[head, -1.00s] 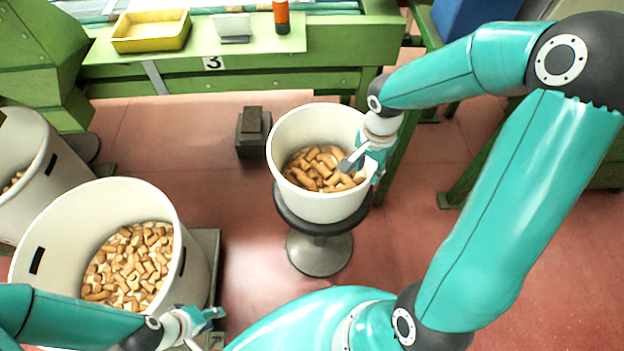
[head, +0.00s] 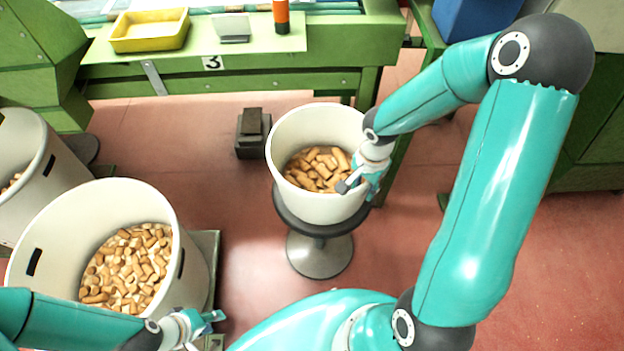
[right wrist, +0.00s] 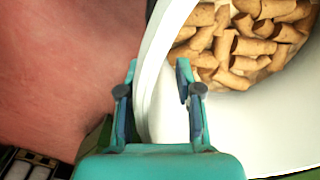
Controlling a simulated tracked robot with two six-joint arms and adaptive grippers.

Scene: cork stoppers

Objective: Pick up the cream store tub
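I see no clear grip on the wall. My left gripper (head: 208,322) is low at left, by a larger cream tub (head: 190,262) of corks; its fingers are too small to judge.
Another cream tub (head: 52,178) is at the far left. A green bench (head: 235,78) at the back carries a yellow tray (head: 150,46) and an orange-and-black object (head: 281,14). A dark block (head: 252,134) stands on the floor behind the stool.

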